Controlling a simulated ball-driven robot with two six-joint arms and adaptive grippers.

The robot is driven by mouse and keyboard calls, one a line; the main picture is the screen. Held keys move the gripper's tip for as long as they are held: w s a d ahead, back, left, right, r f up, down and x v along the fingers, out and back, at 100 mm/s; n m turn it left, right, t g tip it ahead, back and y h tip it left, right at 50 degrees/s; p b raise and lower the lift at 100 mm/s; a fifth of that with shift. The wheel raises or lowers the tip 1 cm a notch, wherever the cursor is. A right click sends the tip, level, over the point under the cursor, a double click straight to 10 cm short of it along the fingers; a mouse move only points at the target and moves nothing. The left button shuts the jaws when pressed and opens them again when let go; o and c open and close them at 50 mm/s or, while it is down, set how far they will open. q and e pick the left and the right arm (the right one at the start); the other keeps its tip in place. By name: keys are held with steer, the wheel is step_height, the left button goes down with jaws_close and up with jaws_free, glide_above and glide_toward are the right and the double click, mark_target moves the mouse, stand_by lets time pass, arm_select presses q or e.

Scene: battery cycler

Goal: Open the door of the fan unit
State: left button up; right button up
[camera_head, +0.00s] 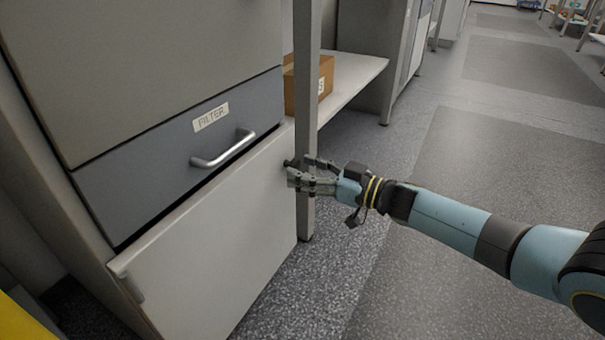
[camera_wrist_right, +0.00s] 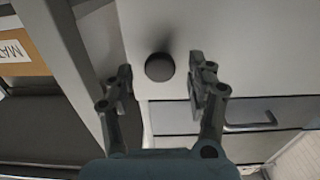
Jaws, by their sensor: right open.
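The fan unit's door is the pale grey lower panel (camera_head: 215,245) of the cabinet, below the filter drawer. It looks shut, with a small bracket at its left edge. A dark round knob (camera_wrist_right: 159,67) on the door shows in the right wrist view. My right gripper (camera_head: 293,176) is open at the door's upper right corner. In the right wrist view, its two fingers (camera_wrist_right: 159,85) stand to either side of the knob, with gaps visible on both sides. In the head view, the fingers largely hide the knob. My left gripper is not in view.
The grey drawer (camera_head: 165,160) labelled FILTER has a silver bar handle (camera_head: 222,150) above the door. A grey upright post (camera_head: 305,215) stands close to my right gripper. A cardboard box (camera_head: 326,76) sits on a shelf behind the post. Open floor (camera_head: 460,160) lies to the right.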

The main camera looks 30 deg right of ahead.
steer(key=shift+w+a, duration=0.25)
steer(key=shift+w, duration=0.15)
jaws_close()
